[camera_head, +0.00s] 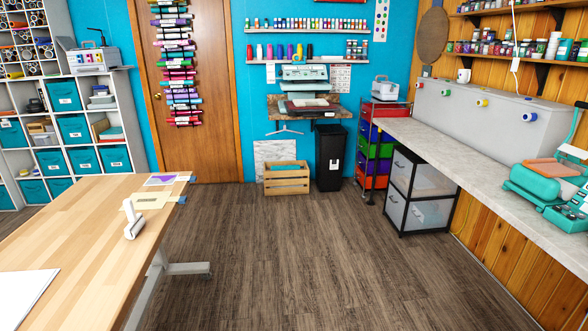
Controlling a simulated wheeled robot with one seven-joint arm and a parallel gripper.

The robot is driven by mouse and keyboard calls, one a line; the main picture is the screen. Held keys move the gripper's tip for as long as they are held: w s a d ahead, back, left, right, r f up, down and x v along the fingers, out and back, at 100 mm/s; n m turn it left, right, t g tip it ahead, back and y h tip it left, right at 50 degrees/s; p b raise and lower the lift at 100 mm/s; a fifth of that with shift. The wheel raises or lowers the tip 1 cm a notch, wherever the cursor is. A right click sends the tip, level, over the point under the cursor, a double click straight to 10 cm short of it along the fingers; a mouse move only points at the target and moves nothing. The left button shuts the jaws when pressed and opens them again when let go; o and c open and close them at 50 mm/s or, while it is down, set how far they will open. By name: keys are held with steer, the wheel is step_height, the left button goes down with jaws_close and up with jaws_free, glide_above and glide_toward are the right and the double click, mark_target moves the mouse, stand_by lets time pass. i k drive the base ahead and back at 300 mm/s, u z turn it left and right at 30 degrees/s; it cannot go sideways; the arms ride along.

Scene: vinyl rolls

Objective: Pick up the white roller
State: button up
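A white roller (132,222) rests near the right edge of the wooden table (70,235) at the left. It looks like a small hand tool with an upright handle and a wider white part at its lower end. Nothing touches it or covers it. My gripper and arm are not in view.
Flat sheets (155,195) lie beyond the roller, and a white board (22,295) lies at the table's near left. Dark wooden floor (300,255) is clear between the table and the right counter (470,160). A crate (286,178) and black bin (330,158) stand at the back.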

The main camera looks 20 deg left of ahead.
mark_target(137, 222)
steer(key=u, duration=0.6)
steer(key=i, duration=0.85)
steer(key=u, duration=1.15)
steer(key=i, duration=1.45)
steer(key=u, duration=0.2)
